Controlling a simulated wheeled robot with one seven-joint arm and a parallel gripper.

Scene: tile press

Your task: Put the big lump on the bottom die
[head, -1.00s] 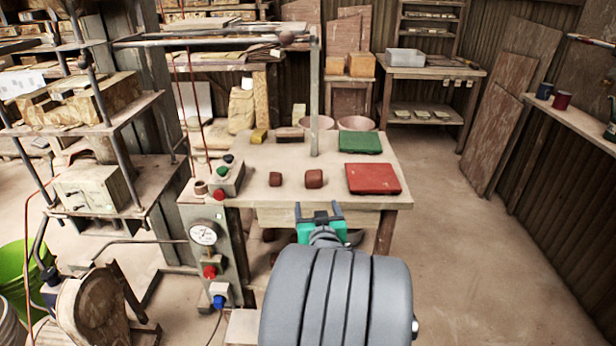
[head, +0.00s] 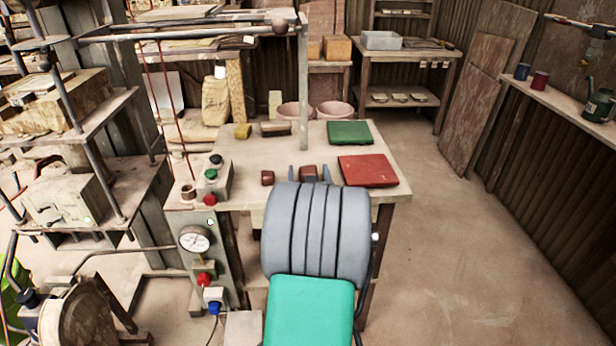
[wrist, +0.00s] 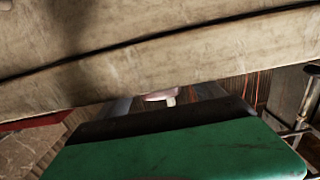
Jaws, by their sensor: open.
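The big lump (head: 308,171), a reddish-brown block, sits on the work table's near part. The small lump (head: 267,177) lies to its left. My gripper (head: 309,175) is open at the table's near edge; its two finger tips show on either side of the big lump in the head view. Whether they touch it or are only in front of it I cannot tell. My arm hides the rest of the gripper. The press stands at the left, with a pale block (head: 62,198) on its lower shelf, which looks like the bottom die. The wrist view shows no lump.
A red slab (head: 368,171) lies right of the big lump and a green slab (head: 349,133) behind it. A button box (head: 208,181) stands at the table's left, and an upright post (head: 303,90) rises behind the lumps. Floor at right is clear.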

